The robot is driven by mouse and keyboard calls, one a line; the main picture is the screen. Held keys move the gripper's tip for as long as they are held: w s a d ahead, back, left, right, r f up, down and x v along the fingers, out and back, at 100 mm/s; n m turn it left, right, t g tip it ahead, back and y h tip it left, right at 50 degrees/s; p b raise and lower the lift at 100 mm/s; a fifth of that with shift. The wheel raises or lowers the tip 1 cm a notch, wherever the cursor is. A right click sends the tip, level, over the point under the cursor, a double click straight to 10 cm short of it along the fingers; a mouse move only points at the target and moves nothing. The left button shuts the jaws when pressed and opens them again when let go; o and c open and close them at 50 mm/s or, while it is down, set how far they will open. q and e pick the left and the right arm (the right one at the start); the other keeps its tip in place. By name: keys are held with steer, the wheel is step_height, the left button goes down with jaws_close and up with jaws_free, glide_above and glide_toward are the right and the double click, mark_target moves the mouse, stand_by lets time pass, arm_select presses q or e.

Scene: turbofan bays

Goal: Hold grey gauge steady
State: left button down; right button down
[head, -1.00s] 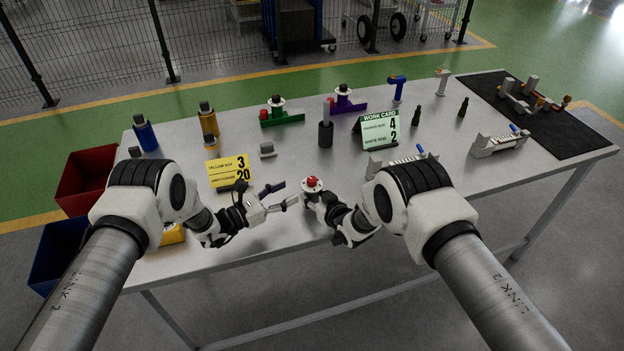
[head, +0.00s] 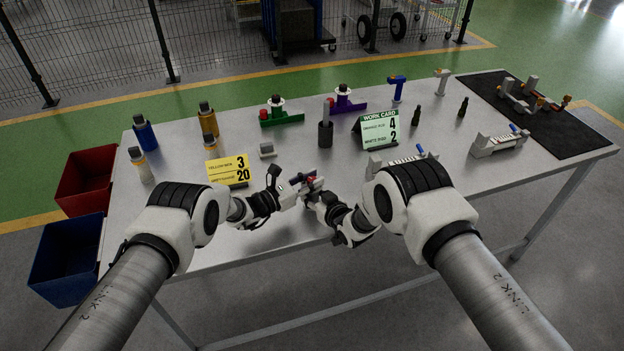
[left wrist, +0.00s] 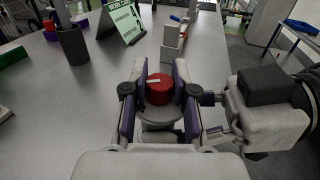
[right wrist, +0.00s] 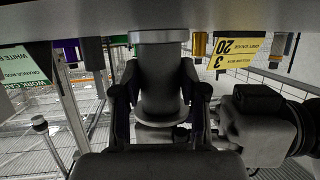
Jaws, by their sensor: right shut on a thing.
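The grey gauge (right wrist: 160,85) is a grey cylinder with a flange, standing out between my right gripper's fingers in the right wrist view. In the left wrist view it has a round grey disc and a red knob (left wrist: 159,89) on top. My right gripper (head: 318,196) is shut around the body. My left gripper (left wrist: 159,78) has its fingers on both sides of the red knob, with slight gaps visible. In the head view the two grippers meet over the front part of the table, and they hide most of the gauge.
A yellow card (head: 228,170) and a green work card (head: 377,128) stand on the table. A dark cylindrical holder (head: 325,132) stands behind the grippers. A grey fixture (head: 498,142) sits at right. Red (head: 84,180) and blue (head: 66,262) bins are at left.

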arm_select(q)
steer(key=shift+n+t+y, duration=1.9)
steer(key=shift+t+y, duration=0.3)
steer(key=c, duration=0.9)
jaws_free()
steer(key=v, duration=1.2)
